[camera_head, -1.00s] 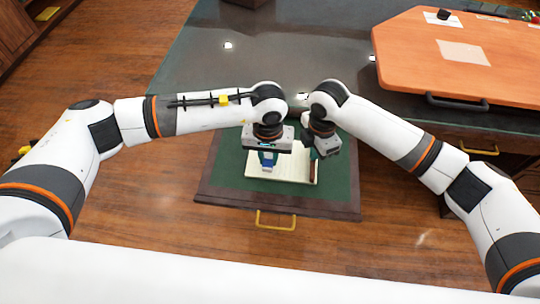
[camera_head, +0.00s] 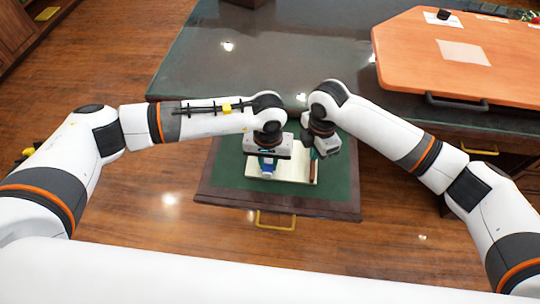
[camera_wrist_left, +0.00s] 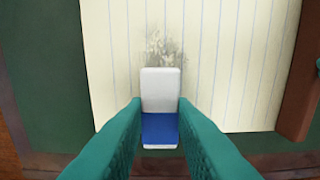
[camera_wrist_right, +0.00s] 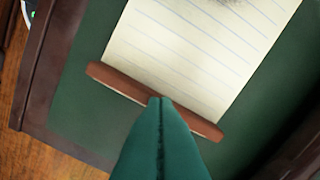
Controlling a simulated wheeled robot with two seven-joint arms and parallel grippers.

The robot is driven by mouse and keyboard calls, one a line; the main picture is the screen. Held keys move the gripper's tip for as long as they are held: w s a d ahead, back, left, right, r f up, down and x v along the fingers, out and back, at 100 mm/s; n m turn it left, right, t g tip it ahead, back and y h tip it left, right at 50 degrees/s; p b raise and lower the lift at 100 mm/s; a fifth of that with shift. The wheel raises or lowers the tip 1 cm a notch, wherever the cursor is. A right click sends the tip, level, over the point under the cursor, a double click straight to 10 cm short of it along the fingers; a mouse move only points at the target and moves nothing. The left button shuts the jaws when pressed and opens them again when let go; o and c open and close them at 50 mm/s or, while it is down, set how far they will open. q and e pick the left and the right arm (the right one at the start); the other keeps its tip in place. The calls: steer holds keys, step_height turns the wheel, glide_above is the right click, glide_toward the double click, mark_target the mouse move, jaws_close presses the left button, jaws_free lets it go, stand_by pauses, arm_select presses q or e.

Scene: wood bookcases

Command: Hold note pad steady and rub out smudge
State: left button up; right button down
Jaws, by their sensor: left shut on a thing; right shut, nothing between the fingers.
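The note pad (camera_head: 298,172) lies in the open drawer, its cream lined page facing up. A grey smudge (camera_wrist_left: 165,45) shows on the page in the left wrist view. My left gripper (camera_wrist_left: 159,112) is shut on a white eraser (camera_wrist_left: 160,92) with a blue sleeve. The eraser's white end overlaps the page just below the smudge; whether it touches the paper I cannot tell. My right gripper (camera_wrist_right: 160,101) is shut and empty, its tip at the pad's brown binding strip (camera_wrist_right: 118,84). The strip also shows in the left wrist view (camera_wrist_left: 305,85).
The drawer (camera_head: 222,190) has a green lining, dark wooden rims and a gold handle (camera_head: 276,219) at the front. Behind it is a dark desk top (camera_head: 250,65). An orange desk board (camera_head: 430,75) stands at the right. Green lining is bare around the pad.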

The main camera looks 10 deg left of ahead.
arm_select(q)
steer(key=shift+f, duration=0.2)
arm_select(e)
steer(key=shift+s+d+f, duration=0.1)
steer(key=shift+s+f, duration=0.1)
steer(key=shift+f, duration=0.15)
arm_select(q)
steer(key=shift+w, duration=0.1)
steer(key=shift+w+r, duration=0.1)
steer(key=shift+w, duration=3.35)
steer(key=shift+s+f, duration=0.15)
steer(key=shift+s, duration=0.85)
steer(key=shift+s+f, duration=0.1)
steer(key=shift+s, duration=0.9)
steer(key=shift+s+r, duration=0.1)
steer(key=shift+s, duration=1.5)
steer(key=shift+r, duration=0.1)
